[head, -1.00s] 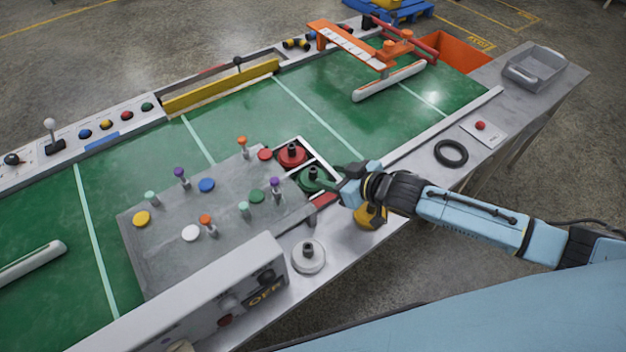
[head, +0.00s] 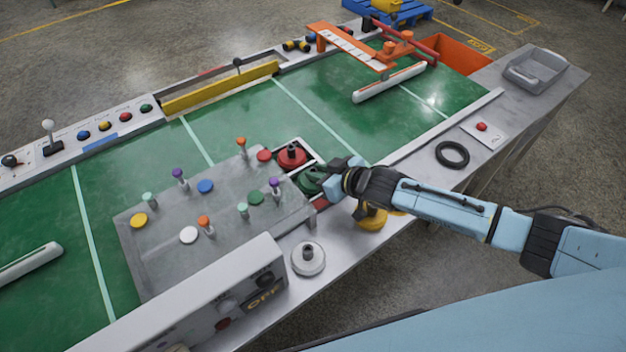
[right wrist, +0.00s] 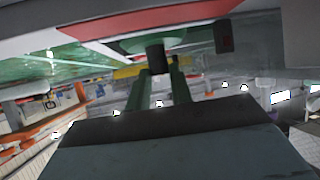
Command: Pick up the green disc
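The green disc (head: 309,184) with a black knob lies in a framed slot at the right edge of the grey panel, just below the red disc. My right gripper (head: 322,174) is at its knob and hides part of it. In the right wrist view the green disc (right wrist: 150,43) and its black knob (right wrist: 155,60) are at the top. The two fingers of my right gripper (right wrist: 160,72) stand apart, with the knob at their tips. I cannot tell whether they touch it. My left gripper is not in view.
The red disc (head: 291,157) sits beside the green one. A yellow disc (head: 371,220) lies under my right arm and a white disc (head: 308,260) nearer me. Pegs stand on the grey panel (head: 165,252). A black ring (head: 452,154) lies to the right.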

